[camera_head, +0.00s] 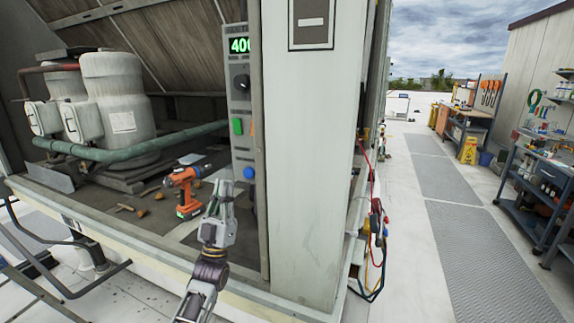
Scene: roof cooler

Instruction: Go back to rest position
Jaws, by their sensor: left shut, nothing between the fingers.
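My left gripper (222,192) is in the lower middle of the head view, at the front edge of the open cooler housing (130,232). Its arm comes up from the bottom, and its fingers are closed with nothing between them. The fingers point up, just below a blue button (249,172) on the grey control panel (240,105); I cannot tell whether they touch the panel. An orange cordless drill (186,187) stands just left of the gripper on the housing floor. My right gripper is not in view.
Two pale compressors (117,100) and a green pipe (130,153) fill the housing's left side. A wide grey post (310,160) stands right of the gripper. Red and black cables (376,225) hang beyond it. A walkway (470,230) lies open at right, beside a blue cart (540,190).

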